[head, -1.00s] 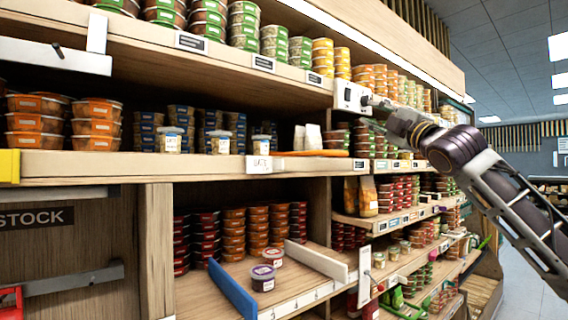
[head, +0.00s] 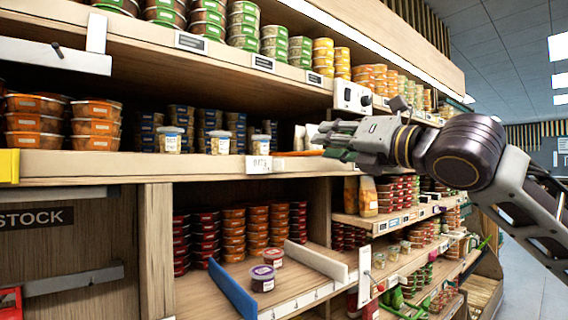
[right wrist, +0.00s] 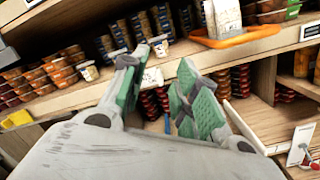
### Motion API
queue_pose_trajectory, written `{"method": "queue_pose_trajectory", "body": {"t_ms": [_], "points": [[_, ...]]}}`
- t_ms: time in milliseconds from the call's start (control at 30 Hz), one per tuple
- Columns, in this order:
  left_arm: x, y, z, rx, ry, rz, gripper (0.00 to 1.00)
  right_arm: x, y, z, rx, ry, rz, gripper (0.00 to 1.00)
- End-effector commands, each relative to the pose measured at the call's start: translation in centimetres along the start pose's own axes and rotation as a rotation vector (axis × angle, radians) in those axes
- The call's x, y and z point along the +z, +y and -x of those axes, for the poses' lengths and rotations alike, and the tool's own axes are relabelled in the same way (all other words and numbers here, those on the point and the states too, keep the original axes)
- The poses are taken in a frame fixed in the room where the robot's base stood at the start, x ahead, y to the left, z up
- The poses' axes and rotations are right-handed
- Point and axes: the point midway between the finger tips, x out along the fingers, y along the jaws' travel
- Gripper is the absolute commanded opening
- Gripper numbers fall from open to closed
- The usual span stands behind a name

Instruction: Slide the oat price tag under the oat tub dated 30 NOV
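The oat price tag (head: 258,165) is a small white card with dark handwriting on the middle shelf's front edge. It also shows between my fingers in the right wrist view (right wrist: 153,76). The right one stands just above the tag. Their dates are too small to read. My right gripper (head: 322,139) is open and empty, to the right of the tag, fingers pointing toward it. It also shows in the right wrist view (right wrist: 158,70). My left gripper is out of view.
An orange tray (right wrist: 238,38) with a pale carton (right wrist: 228,16) lies right of the tag, close to my right gripper. Stacked dark tubs (head: 180,118) stand behind. The shelf front between the pale tubs is clear.

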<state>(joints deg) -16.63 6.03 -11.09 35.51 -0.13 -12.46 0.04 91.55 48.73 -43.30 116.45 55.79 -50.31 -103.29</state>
Motion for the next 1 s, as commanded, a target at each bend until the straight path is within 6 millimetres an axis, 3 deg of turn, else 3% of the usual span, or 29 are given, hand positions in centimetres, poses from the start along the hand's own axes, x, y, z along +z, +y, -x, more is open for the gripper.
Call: {"method": "queue_pose_trajectory", "body": {"t_ms": [200, 500, 1000], "points": [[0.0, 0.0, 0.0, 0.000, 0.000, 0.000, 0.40, -2.4, 0.1, 0.5, -0.018, 0.064, 0.223, 0.30], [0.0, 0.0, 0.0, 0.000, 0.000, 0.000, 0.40, -4.1, -0.3, 0.9, -0.032, 0.125, 0.507, 0.30], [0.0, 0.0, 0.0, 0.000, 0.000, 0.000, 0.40, -4.4, -0.5, 0.9, -0.034, 0.141, 0.604, 0.30]]}}
